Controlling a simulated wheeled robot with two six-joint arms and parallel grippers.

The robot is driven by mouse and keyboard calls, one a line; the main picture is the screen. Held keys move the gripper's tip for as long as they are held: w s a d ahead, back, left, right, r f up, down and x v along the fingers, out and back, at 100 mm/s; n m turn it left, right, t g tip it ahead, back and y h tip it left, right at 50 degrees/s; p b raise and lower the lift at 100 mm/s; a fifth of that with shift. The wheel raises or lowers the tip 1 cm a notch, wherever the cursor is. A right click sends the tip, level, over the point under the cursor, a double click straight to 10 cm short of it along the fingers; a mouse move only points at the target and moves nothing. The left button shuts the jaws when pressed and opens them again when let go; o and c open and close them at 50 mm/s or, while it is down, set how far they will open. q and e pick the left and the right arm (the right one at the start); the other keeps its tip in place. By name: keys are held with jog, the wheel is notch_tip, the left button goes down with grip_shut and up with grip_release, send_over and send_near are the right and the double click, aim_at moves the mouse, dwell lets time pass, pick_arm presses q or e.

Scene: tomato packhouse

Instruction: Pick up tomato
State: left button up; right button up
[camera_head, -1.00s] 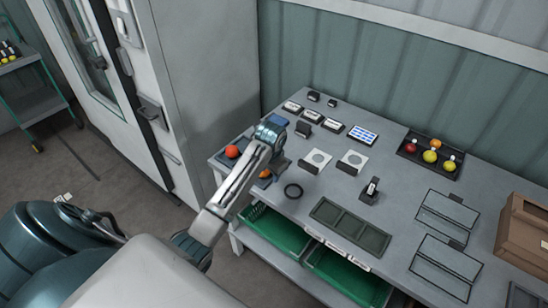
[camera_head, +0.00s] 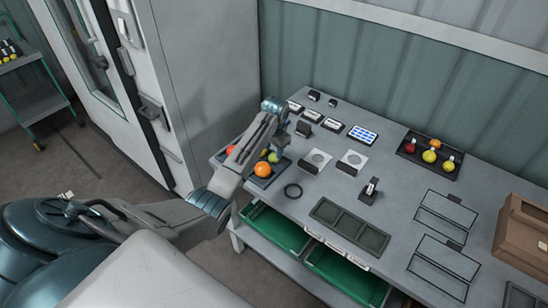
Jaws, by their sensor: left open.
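Several tomatoes lie on a dark tray (camera_head: 250,182) at the table's left end. An orange one (camera_head: 263,169) is at the front. A green one (camera_head: 273,157) is just behind it, and a red-orange one (camera_head: 231,150) is at the left, partly behind my arm. My left gripper (camera_head: 281,141) is open and empty. It points down above the back right of the tray, near the green tomato. Its fingertips are small and partly hidden by my forearm. My right gripper is not in view.
A second tray (camera_head: 408,157) with red, yellow and orange tomatoes is at the back right. Open green drawers (camera_head: 278,230) stick out below.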

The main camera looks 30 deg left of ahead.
aim_at(274, 155)
pick_arm(q)
jog(key=f, duration=0.2)
jog(key=f+p, duration=0.1)
jog(key=f, duration=0.1)
jog(key=shift+w, duration=0.4)
jog(key=shift+a+f, duration=0.15)
jog(key=shift+f, duration=0.2)
jog(key=c, duration=0.4)
jog(key=shift+o, duration=0.2)
jog(key=shift+r, duration=0.1)
